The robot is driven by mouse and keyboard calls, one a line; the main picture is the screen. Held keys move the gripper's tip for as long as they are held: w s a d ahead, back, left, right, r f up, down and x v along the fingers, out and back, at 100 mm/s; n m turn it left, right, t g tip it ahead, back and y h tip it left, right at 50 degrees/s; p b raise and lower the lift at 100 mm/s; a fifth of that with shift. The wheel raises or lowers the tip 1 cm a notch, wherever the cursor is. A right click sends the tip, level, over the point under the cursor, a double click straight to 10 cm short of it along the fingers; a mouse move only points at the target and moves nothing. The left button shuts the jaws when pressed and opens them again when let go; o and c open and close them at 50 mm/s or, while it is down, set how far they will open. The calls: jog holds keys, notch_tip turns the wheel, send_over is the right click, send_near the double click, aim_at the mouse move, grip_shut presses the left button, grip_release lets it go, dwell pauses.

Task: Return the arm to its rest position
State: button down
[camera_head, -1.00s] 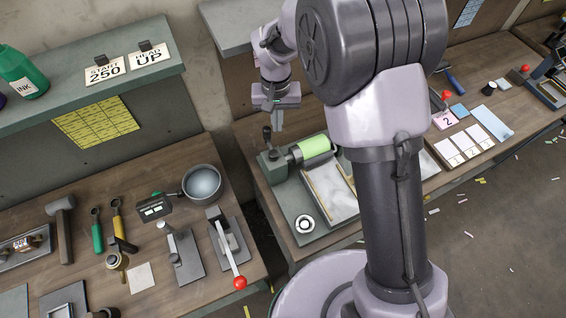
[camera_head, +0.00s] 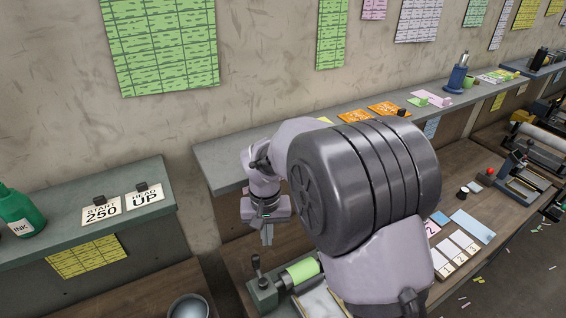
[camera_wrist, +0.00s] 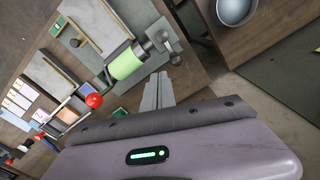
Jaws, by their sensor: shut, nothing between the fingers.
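My gripper (camera_head: 267,236) hangs from my folded arm in the head view, pointing down above the back of the middle bench. Its fingers are together and hold nothing. In the wrist view the fingers (camera_wrist: 157,92) show closed, apart from everything below. A green roll (camera_head: 302,271) sits on the grey press unit (camera_head: 263,291), below and to the right of my gripper. The green roll also shows in the wrist view (camera_wrist: 126,63). My arm hides part of the bench and the press in the head view.
A raised shelf (camera_head: 220,160) runs along the wall behind my arm. A green ink bottle (camera_head: 18,212) and two cards stand on the left shelf (camera_head: 60,232). A metal bowl (camera_head: 188,306) is at the bottom. A red-knobbed tool (camera_wrist: 94,101) shows in the wrist view.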

jog(key=s+d+r+m+t+y+b, duration=0.2)
jog(key=s+d+r+m+t+b, duration=0.2)
jog(key=s+d+b, duration=0.95)
jog(key=s+d+f+m+t+b, duration=0.1)
jog(key=s+d+f+m+b, duration=0.1)
jog(key=s, duration=0.6)
jog(key=shift+s+d+f+t+b, duration=0.3)
jog(key=shift+s+d+f+b, duration=0.15)
jog(key=shift+f+b, duration=0.4)
jog(key=shift+w, duration=0.1)
